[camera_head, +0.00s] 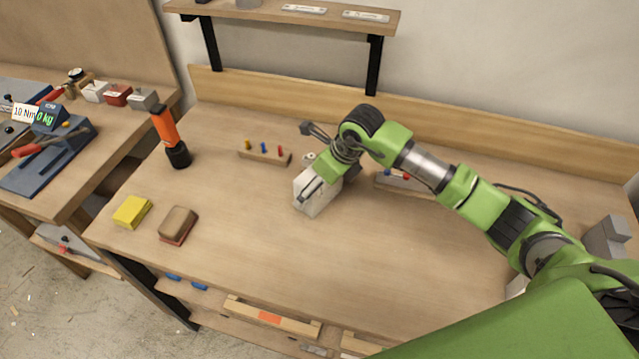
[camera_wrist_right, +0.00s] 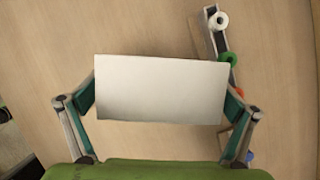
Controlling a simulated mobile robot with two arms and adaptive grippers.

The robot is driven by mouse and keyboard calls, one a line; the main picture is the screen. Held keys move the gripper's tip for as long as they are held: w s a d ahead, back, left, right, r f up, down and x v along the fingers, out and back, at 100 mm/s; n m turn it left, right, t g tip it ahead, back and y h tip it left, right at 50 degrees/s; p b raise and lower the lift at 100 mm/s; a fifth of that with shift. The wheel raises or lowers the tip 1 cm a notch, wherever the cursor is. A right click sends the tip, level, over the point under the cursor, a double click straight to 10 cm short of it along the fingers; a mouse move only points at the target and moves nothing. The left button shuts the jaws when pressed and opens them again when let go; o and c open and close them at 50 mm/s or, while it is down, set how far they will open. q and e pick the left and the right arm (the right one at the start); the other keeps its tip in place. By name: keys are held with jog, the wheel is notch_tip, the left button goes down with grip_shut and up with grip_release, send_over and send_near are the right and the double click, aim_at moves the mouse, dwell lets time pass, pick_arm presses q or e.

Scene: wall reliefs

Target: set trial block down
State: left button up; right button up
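The trial block is a pale white block (camera_head: 322,201) at the middle of the workbench in the head view. It fills the centre of the right wrist view (camera_wrist_right: 160,89). My right gripper (camera_head: 314,187) is above it, with a finger against each short end of the block, shut on it. In the head view the gripper hides part of the block's top. I cannot tell whether its underside touches the bench. My left gripper is in neither view.
The workbench (camera_head: 250,265) is clear in front of the block. A wooden peg holder (camera_head: 265,155) stands behind it to the left; another rack (camera_head: 405,184) is to the right. A yellow block (camera_head: 132,212), a brown brush-like block (camera_head: 178,224) and an orange-handled tool (camera_head: 166,130) are left.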

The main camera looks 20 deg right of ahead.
jog(key=shift+r, duration=0.25)
jog(key=b+v, duration=0.2)
jog(key=v, duration=0.9)
jog(key=shift+r, duration=0.35)
jog(key=shift+s+d, duration=0.1)
